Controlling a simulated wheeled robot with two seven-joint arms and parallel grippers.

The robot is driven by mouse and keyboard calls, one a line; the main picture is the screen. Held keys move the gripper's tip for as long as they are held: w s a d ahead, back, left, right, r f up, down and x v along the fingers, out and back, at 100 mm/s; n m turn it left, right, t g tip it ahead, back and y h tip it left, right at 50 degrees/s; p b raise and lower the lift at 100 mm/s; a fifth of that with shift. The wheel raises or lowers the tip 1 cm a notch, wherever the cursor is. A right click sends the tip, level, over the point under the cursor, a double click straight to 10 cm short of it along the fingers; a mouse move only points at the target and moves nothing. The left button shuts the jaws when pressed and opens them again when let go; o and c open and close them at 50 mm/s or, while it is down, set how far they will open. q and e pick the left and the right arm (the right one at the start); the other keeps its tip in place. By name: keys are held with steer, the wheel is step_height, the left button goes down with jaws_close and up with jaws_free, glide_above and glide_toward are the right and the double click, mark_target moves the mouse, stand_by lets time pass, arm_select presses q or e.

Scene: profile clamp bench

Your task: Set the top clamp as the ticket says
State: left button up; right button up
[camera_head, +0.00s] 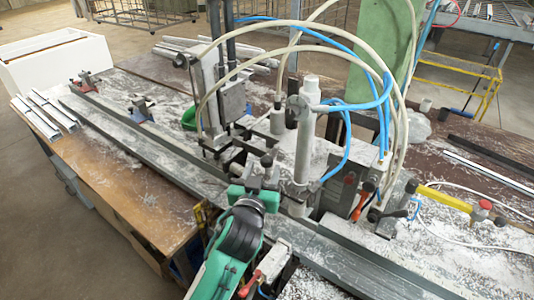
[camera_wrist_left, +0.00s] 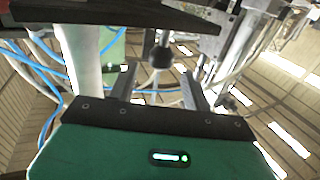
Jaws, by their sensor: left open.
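My left gripper (camera_head: 261,172) reaches up to the clamp machine in the middle of the bench, beside its grey vertical column (camera_head: 305,135). In the left wrist view its two fingers (camera_wrist_left: 158,92) stand apart. A dark round-ended plunger on a metal stem (camera_wrist_left: 160,57) shows beyond and between them; it seems to be part of the top clamp, and I cannot tell whether the fingers touch it. In the head view the black clamp parts (camera_head: 232,152) lie close to the gripper and are partly hidden. I cannot make out a ticket. My right gripper is not in view.
A long grey profile rail (camera_head: 130,138) crosses the bench, which is strewn with pale shavings. Blue and cream hoses (camera_head: 388,100) arch over the machine. Red-handled (camera_head: 365,200) and yellow (camera_head: 445,198) parts stand to the right. Cut profiles (camera_head: 45,115) and a white box (camera_head: 60,60) are left.

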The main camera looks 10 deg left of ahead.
mark_target(266, 163)
arm_select(q)
steer(key=w+p, duration=0.1)
steer(key=w, duration=0.3)
steer(key=shift+r, duration=0.1)
steer(key=shift+w, duration=0.45)
